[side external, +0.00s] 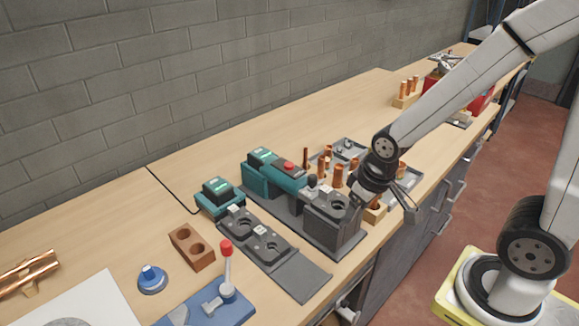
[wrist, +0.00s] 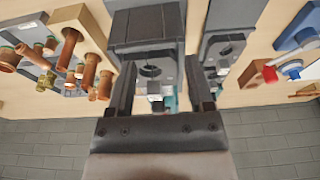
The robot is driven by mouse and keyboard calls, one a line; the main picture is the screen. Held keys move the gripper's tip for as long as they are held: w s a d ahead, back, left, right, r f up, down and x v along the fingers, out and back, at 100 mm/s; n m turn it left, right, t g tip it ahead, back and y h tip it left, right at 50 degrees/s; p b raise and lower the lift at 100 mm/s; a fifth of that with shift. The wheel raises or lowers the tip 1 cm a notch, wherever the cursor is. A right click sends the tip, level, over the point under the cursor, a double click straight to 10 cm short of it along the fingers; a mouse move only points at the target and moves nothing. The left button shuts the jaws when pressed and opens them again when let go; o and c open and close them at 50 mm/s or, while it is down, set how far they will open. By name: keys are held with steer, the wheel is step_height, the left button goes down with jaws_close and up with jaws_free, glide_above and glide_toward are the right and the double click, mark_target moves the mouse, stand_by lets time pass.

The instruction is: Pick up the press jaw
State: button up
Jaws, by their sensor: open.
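A dark grey press jaw (side external: 334,200) with a round opening and a pale label sits on top of a dark block (side external: 333,232) at the near end of the teal press tool's base. Two similar dark jaws (side external: 240,223) lie in a flat dark rack (side external: 303,283) to the left.
Copper fittings (side external: 338,176) stand in trays close by. A red-knobbed lever (side external: 226,262) on a blue base and a brown holed block (side external: 192,247) are at front left.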

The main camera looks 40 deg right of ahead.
stand_by(0.3)
step_height(320, 180, up, 6)
steer(key=f+g, duration=0.1)
steer(key=g, duration=0.2)
glide_above(329, 190)
steer(key=shift+d+r, duration=0.2)
steer(key=shift+r, duration=0.05)
steer(key=shift+f, duration=1.3)
steer(key=shift+f, duration=0.1)
steer(key=shift+a+f, duration=0.15)
steer(key=shift+f, duration=1.15)
steer(key=shift+a+f, duration=0.1)
steer(key=shift+f, duration=1.15)
jaws_close()
